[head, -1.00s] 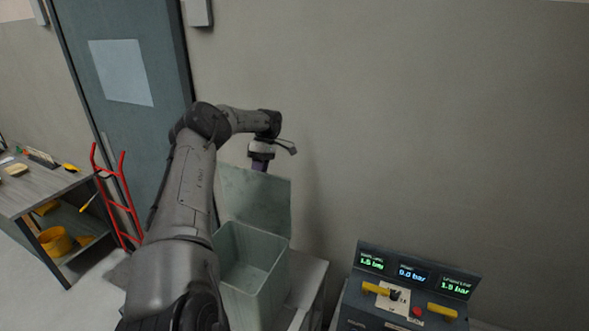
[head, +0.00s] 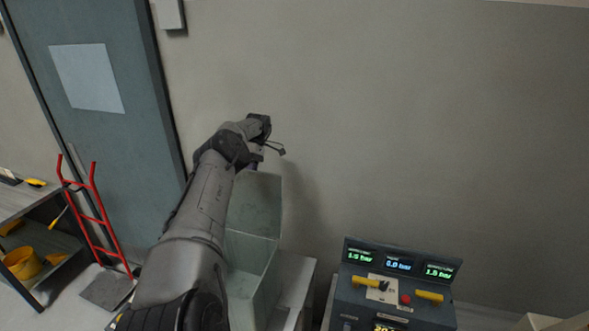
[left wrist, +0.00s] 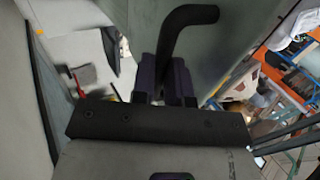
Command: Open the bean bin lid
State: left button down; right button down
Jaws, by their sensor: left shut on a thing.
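The bean bin (head: 262,285) is a pale grey-green box, partly covered by my left arm in the head view. Its lid (head: 257,205) is swung up and stands steeply at the back, with the bin's mouth open in front of it. My left gripper (head: 260,164) is at the lid's top edge, its fingertips mostly hidden there. In the left wrist view, the purple fingers of my left gripper (left wrist: 165,82) are shut on a dark bent handle (left wrist: 186,28) beside the lid's pale green face (left wrist: 245,30). My right gripper is not in view.
A control console (head: 395,290) with yellow handles and lit displays stands to the right of the bin. A red hand truck (head: 95,215) and a shelf bench (head: 30,215) are at left. The plain wall is close behind the lid.

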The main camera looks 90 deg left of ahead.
pick_arm(q)
jog(key=shift+f, duration=0.25)
jog(key=c, duration=1.3)
grip_release()
jog(key=shift+d+f, duration=0.1)
jog(key=shift+d, duration=0.1)
jog(key=shift+o, duration=0.9)
jog(key=shift+a, duration=0.1)
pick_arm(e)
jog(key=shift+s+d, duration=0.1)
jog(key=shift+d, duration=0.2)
pick_arm(q)
jog(key=shift+r, duration=0.25)
